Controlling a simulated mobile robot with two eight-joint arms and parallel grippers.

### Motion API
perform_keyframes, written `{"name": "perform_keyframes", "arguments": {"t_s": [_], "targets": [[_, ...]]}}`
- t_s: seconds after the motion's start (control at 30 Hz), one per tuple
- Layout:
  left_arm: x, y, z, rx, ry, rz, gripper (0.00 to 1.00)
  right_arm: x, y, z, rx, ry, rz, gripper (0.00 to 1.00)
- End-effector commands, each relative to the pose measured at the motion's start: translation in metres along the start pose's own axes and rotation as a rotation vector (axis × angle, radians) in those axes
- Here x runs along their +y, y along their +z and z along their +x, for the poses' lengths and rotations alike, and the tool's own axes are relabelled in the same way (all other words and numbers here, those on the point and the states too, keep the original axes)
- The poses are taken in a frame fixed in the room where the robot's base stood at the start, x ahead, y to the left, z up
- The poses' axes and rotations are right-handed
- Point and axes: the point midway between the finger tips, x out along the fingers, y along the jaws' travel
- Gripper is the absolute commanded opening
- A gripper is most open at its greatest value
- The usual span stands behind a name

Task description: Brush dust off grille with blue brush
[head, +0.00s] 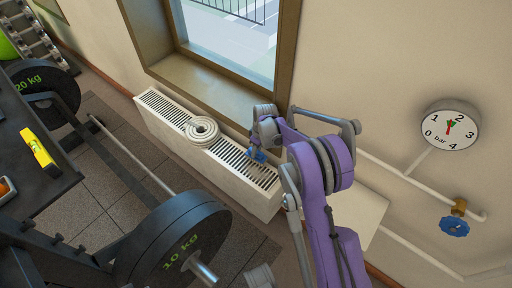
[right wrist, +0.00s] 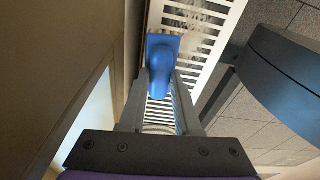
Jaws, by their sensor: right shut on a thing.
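The white radiator with its slotted top grille (head: 232,155) stands under the window in the head view. My right gripper (head: 258,146) is over the right part of the grille. In the right wrist view my right gripper (right wrist: 160,100) is shut on the blue brush (right wrist: 162,62), which is over the slots. The brush (head: 257,156) also shows small in the head view. Whether its bristles touch the grille is hidden. Grey dust (right wrist: 205,22) lies on the grille (right wrist: 185,8) beyond the brush in the right wrist view. My left gripper is not in view.
The window frame (head: 215,85) rises behind. A barbell with a 10 kg plate (head: 175,245) stands in front. A pressure gauge (head: 450,125) and a blue valve (head: 454,227) are on the right.

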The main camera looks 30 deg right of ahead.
Motion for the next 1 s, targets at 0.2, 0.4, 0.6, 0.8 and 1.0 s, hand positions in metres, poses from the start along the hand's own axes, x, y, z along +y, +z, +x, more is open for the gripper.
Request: {"name": "perform_keyframes", "arguments": {"t_s": [0.2,0.4,0.6,0.8,1.0], "targets": [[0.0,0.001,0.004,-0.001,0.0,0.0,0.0,0.0,0.001,0.007,0.0,0.0,0.0,0.0],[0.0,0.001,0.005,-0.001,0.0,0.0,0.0,0.0,0.001,0.009,0.0,0.0,0.0,0.0],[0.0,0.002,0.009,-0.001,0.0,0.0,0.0,0.0,0.002,0.015,0.0,0.0,0.0,0.0],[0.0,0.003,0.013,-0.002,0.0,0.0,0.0,0.0,0.003,0.021,0.0,0.0,0.0,0.0],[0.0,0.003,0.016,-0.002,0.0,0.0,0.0,0.0,0.004,0.026,0.0,0.0,0.0,0.0]]}}
